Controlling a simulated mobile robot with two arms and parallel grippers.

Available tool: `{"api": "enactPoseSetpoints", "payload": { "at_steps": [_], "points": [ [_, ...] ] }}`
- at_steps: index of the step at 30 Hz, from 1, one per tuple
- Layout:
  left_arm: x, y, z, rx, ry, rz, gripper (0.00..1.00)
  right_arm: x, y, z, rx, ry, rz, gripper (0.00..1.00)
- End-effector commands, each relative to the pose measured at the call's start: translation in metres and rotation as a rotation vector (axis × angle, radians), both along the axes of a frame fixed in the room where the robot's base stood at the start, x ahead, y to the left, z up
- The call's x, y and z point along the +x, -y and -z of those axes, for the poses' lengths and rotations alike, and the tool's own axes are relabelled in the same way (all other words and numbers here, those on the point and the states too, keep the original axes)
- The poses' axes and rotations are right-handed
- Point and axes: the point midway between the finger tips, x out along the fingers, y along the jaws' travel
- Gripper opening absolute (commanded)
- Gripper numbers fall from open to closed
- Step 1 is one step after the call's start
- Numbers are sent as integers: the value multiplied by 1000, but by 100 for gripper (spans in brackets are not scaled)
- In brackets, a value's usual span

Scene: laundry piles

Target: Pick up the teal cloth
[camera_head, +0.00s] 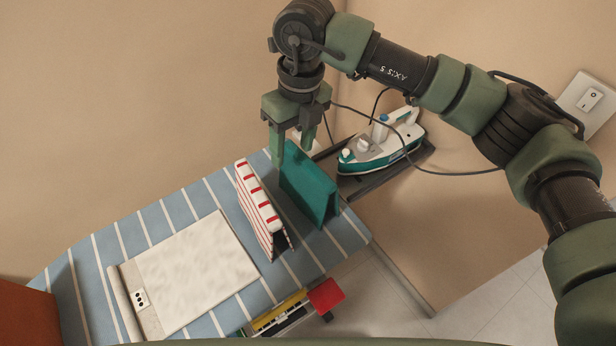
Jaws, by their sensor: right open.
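The teal cloth (312,187) stands folded like a tent at the right part of the striped ironing board (205,195). My right gripper (290,150) points down at the far upper end of the cloth. Its fingers are open; the left finger reaches down beside the cloth's left side and the right finger is at its far side. I cannot tell whether they touch the cloth. My left gripper is not in view.
A red-and-white striped cloth (259,203) stands close left of the teal one. A white cloth (190,270) lies flat farther left. A teal-and-white iron (383,143) sits on a dark rest at right. Colored items (290,308) are below the board's front edge.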

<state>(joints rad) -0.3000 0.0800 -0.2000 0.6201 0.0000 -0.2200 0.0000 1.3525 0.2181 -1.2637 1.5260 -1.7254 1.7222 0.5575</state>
Motion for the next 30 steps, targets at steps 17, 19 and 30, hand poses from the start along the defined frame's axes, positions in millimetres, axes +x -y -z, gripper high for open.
{"api": "enactPoseSetpoints", "payload": {
  "at_steps": [17, 19, 30],
  "points": [
    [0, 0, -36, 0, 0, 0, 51, 13, 29, 44, -115, 37, 34, 53],
    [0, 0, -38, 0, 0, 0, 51, 14, 29, 56, -113, 37, 34, 53],
    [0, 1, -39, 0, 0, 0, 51, 14, 28, 71, -112, 41, 33, 51]
  ]
}}
